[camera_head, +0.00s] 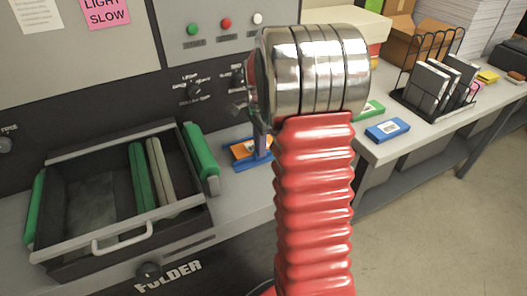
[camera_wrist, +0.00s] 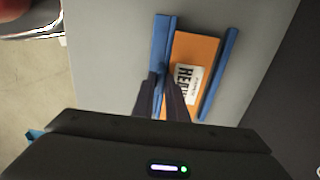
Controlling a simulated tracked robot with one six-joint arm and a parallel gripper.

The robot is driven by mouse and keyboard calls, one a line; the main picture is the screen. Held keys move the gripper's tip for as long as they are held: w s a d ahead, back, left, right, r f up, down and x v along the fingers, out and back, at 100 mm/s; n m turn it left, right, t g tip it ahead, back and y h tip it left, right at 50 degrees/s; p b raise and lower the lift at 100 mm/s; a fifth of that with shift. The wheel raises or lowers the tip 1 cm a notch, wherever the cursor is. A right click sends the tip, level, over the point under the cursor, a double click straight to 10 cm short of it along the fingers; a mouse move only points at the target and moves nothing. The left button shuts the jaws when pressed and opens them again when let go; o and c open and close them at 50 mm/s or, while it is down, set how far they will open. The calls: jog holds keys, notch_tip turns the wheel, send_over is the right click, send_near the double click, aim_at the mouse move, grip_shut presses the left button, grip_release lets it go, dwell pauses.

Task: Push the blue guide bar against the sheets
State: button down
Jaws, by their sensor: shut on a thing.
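In the wrist view, an orange stack of sheets (camera_wrist: 204,44) with a white label lies between two blue bars. My gripper (camera_wrist: 161,76) is shut on the left bar, the blue guide bar (camera_wrist: 163,36), with a dark finger on each side of it. The bar's right edge lies along the left edge of the sheets; I cannot tell whether they touch. The other blue bar (camera_wrist: 219,72) runs along the right of the sheets. In the head view, the orange sheets (camera_head: 243,150) and blue bars (camera_head: 254,164) show partly behind my arm, which hides most of my gripper.
On the left is a black tray (camera_head: 75,253) with green and grey rollers and a white handle. A control panel (camera_head: 222,45) stands behind. Right of my arm lie a blue-cased item (camera_head: 387,130), a green one (camera_head: 371,108) and a black rack (camera_head: 440,100). The counter's edge drops to open floor.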

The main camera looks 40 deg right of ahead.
jog(key=shift+w+d+r, duration=0.1)
jog(key=shift+w+d, duration=0.1)
jog(key=shift+w, duration=0.6)
jog(key=c, duration=1.8)
grip_release()
jog(key=shift+o, duration=0.2)
notch_tip(320, 180, up, 14)
jog(key=shift+f, duration=0.2)
